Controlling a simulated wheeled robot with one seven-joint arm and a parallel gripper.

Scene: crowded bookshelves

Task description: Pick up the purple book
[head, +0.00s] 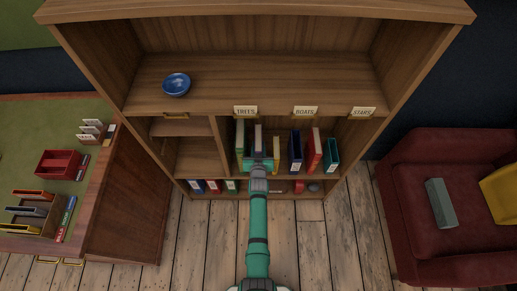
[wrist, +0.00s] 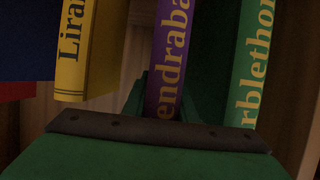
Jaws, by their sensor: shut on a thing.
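The purple book (wrist: 172,60) stands upright in the wrist view, with gold letters on its spine. A yellow book (wrist: 85,50) is on its left and a green book (wrist: 252,65) on its right, with gaps between. My gripper (head: 258,162) reaches into the middle compartment of the bookcase in the head view. It is shut on the purple book, low on the spine. The green gripper body covers the book's lower end in the wrist view, and the fingertips are mostly hidden.
The bookcase (head: 255,84) has a blue bowl (head: 176,84) on its upper shelf. Navy (head: 295,150), red (head: 314,148) and teal (head: 332,153) books stand right of my gripper. A desk (head: 120,200) is at left and a red armchair (head: 400,180) at right. Wooden floor (head: 190,240) is clear between them.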

